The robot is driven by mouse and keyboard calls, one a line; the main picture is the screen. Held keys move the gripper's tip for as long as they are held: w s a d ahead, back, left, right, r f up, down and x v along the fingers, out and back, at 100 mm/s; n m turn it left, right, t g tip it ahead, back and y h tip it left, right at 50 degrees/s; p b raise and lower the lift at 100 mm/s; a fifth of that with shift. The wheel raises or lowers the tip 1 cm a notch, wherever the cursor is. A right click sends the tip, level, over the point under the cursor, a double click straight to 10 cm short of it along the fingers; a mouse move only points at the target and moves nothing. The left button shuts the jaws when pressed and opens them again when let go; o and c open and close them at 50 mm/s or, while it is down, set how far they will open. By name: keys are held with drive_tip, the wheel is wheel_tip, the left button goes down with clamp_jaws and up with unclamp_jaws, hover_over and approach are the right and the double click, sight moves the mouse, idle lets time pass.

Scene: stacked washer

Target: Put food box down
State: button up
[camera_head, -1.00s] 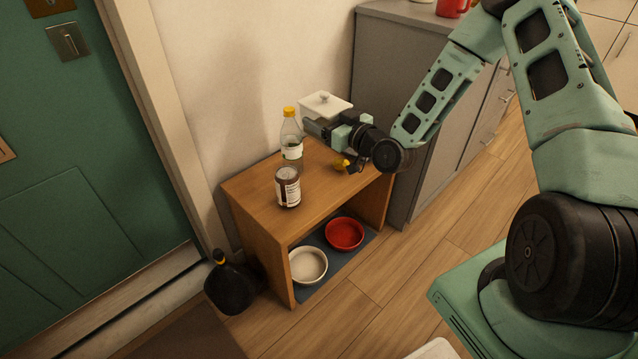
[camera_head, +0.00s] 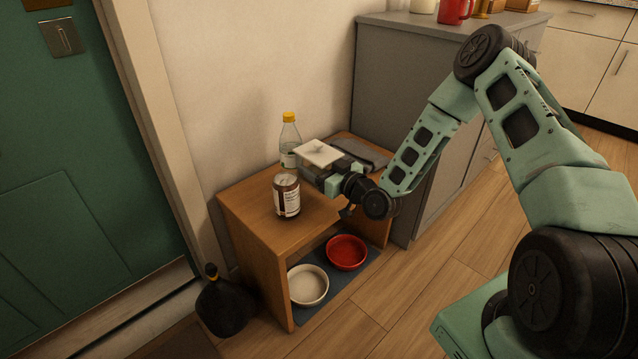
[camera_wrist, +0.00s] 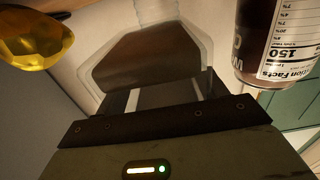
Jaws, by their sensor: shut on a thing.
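The food box (camera_head: 321,152) is a pale, squarish container with a white lid, over the wooden stand (camera_head: 252,207) in the head view. My gripper (camera_head: 328,171) is shut on its near side. In the wrist view the box (camera_wrist: 150,65) has clear walls and brown contents, in front of my gripper (camera_wrist: 163,97). The box looks roughly level and low over the stand's top; I cannot tell whether its base touches.
A flat dark grey item (camera_head: 362,154) lies on the stand's back right. A glossy yellow thing (camera_wrist: 35,38) shows in the wrist view. A white bowl (camera_head: 308,285) and a red bowl (camera_head: 346,252) sit on the lower mat. The stand's front left top is clear.

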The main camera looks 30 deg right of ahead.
drive_tip(key=shift+f+b, duration=0.7)
drive_tip(key=shift+f, duration=1.55)
drive_tip(key=shift+f, duration=0.2)
drive_tip(key=o, duration=1)
drive_tip(key=shift+o, duration=0.2)
